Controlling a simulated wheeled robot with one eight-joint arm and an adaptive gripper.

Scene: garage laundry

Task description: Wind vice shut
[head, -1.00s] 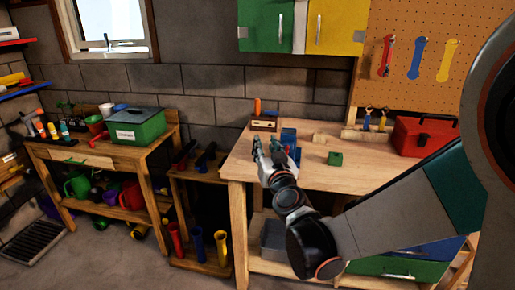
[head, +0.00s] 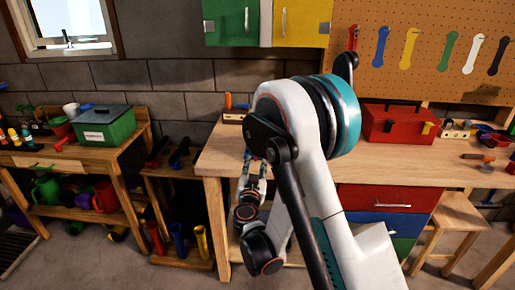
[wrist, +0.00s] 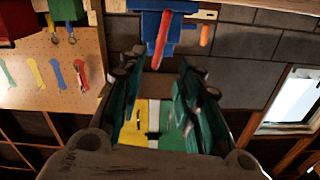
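The blue vice (wrist: 180,22) shows upside down at the top middle of the wrist view. Its red handle (wrist: 161,44) slants across the front of the blue body. In the head view my arm hides the vice. My gripper (wrist: 157,76) is open and empty, its dark green fingers wide apart. The handle lies beyond the fingertips, roughly in line with the gap, and looks clear of both fingers. In the head view my gripper (head: 254,166) is at the bench's front edge, partly covered by my arm.
The wooden workbench (head: 212,160) bears a red toolbox (head: 398,124) to the right and a small wooden holder (head: 235,116) at the back left. A stool (head: 455,215) stands in front at right. A side table with a green box (head: 104,126) stands at left.

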